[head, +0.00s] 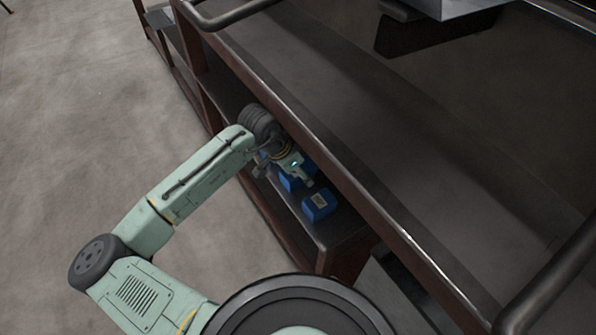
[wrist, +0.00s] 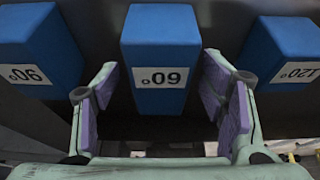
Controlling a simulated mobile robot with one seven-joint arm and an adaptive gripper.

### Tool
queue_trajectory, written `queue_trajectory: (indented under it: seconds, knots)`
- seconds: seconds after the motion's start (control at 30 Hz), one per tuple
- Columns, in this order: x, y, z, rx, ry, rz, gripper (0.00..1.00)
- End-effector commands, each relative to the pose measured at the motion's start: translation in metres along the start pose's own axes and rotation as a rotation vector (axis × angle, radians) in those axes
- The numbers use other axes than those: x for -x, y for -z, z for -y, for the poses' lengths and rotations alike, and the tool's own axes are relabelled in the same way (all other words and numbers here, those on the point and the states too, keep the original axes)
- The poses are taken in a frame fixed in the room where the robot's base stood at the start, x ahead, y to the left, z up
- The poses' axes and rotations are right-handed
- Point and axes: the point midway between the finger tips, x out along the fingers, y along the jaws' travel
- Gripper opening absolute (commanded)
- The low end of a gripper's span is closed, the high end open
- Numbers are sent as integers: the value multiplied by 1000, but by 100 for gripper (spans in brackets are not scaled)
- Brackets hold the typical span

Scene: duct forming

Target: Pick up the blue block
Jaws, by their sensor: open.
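In the wrist view three blue blocks stand in a row, with white labels that appear upside down. The middle block, labelled 60° (wrist: 160,40), lies straight ahead between the open fingers of my gripper (wrist: 160,82). The left block is labelled 90° (wrist: 40,45) and the right one 120° (wrist: 285,48); both are outside the fingers. In the head view my gripper (head: 286,176) is over the lower shelf, close to the blocks. One blue block (head: 319,204) shows clearly there, and another (head: 290,183) is partly hidden by my gripper. I cannot tell whether the fingers touch the middle block.
The blocks are on a dark lower shelf (head: 335,232) beneath the brown-edged upper bench top (head: 400,130). The bench's front edge runs close beside my gripper. A metal handrail (head: 235,14) is at the top. Open grey floor (head: 80,130) lies to the left.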

Motion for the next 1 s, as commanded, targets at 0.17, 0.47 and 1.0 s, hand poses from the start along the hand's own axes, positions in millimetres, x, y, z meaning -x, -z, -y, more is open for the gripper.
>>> queue_trajectory:
  seconds: [0.17, 0.47, 1.0]
  knots:
    - [-9, -2, 0, 3, -1, 2, 65]
    - [-9, -3, 0, 3, -1, 2, 55]
    - [-9, -3, 0, 3, -1, 2, 19]
